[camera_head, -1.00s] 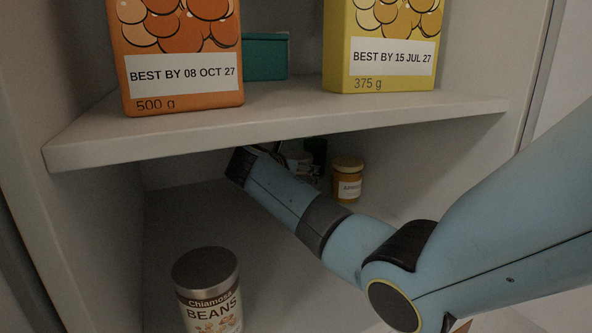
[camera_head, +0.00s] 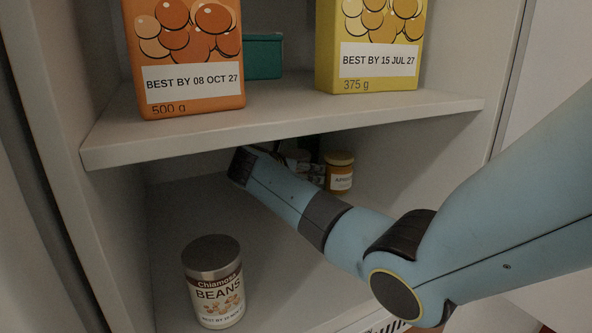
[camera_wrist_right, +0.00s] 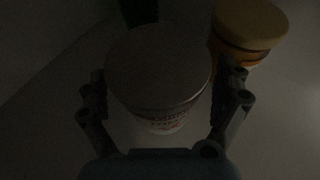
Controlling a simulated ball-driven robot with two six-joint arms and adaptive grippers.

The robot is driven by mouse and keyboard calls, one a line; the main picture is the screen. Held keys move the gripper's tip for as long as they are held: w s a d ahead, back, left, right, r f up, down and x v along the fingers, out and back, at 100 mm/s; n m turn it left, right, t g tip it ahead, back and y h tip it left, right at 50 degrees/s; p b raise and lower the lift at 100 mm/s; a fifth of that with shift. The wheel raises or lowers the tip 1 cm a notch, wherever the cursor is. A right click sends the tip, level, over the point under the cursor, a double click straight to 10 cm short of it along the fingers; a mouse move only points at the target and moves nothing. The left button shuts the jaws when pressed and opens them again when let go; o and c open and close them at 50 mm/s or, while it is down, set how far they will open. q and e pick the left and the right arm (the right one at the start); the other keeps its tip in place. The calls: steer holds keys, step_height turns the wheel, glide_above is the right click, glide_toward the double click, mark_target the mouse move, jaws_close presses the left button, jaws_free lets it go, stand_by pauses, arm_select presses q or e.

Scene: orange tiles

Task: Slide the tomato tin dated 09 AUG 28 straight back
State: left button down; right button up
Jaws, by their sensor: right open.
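In the dark right wrist view a tin with a flat round lid (camera_wrist_right: 158,62) stands between the two fingers of my right gripper (camera_wrist_right: 166,82). The gripper is open, with one finger on each side of the tin. I cannot tell whether either finger touches it. Its label is too dim to read, so its date cannot be confirmed. In the head view my right gripper (camera_head: 281,152) reaches deep into the lower shelf, mostly hidden behind my wrist. The tin is largely hidden there too. My left gripper is not in view.
A yellow-lidded jar (camera_head: 339,173) stands close right of the tin; it also shows in the wrist view (camera_wrist_right: 250,25). A dark item (camera_wrist_right: 138,10) is behind the tin. A beans tin (camera_head: 213,283) stands front left. The upper shelf board (camera_head: 285,131) is close above my wrist.

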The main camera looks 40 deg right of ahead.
steer(key=shift+a, duration=0.1)
steer(key=v, duration=1.2)
steer(key=shift+f, duration=0.1)
stand_by(0.3)
